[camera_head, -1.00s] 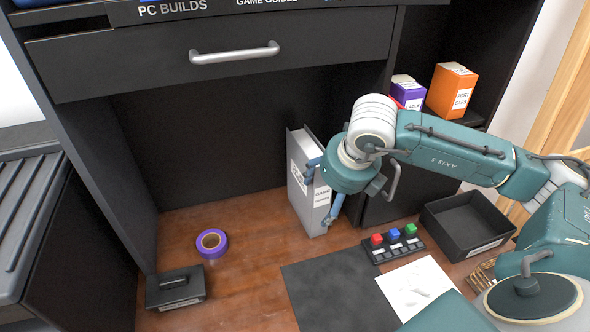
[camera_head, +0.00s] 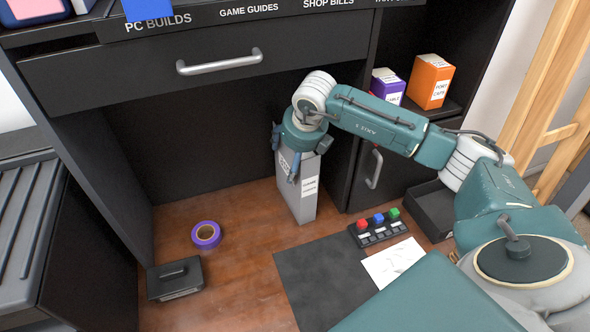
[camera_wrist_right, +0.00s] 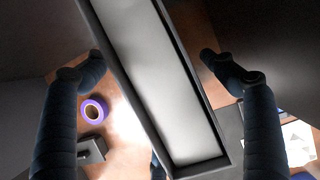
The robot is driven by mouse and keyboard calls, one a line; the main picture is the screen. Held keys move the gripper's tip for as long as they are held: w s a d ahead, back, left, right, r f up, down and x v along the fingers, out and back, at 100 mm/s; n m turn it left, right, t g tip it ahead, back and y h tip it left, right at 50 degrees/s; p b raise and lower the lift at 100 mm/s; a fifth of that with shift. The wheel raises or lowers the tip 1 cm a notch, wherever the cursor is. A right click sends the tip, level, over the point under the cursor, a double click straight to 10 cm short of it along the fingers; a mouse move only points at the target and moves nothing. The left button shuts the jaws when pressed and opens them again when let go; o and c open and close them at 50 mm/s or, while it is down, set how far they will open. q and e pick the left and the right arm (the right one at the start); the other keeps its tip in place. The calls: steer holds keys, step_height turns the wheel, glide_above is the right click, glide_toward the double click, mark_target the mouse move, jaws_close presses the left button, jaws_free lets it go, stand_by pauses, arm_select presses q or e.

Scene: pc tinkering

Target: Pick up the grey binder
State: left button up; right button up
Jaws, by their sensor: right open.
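The grey binder (camera_head: 300,200) stands upright on the wooden desk below the drawer, with white labels on its spine. My right gripper (camera_head: 285,155) is over the binder's upper end, pointing down, and its wrist hides the top. Its blue fingers are open, one on each side of the binder. In the right wrist view, the binder (camera_wrist_right: 165,85) runs slantwise between the two spread fingers of my gripper (camera_wrist_right: 152,60). A gap shows beside each finger, and I see no clear contact. My left gripper is not in view.
A purple tape roll (camera_head: 206,235) and a black box with a handle (camera_head: 175,279) are at the left. A button pad (camera_head: 378,229), dark mat (camera_head: 318,280) and black tray (camera_head: 428,208) lie to the right. The drawer (camera_head: 200,75) overhangs behind.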

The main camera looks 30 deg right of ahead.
steer(key=shift+x, duration=0.85)
steer(key=shift+s, duration=0.1)
steer(key=shift+f+b, duration=0.25)
steer(key=shift+b, duration=0.15)
steer(key=shift+r, duration=0.1)
steer(key=c, duration=2)
steer(key=shift+c, duration=0.2)
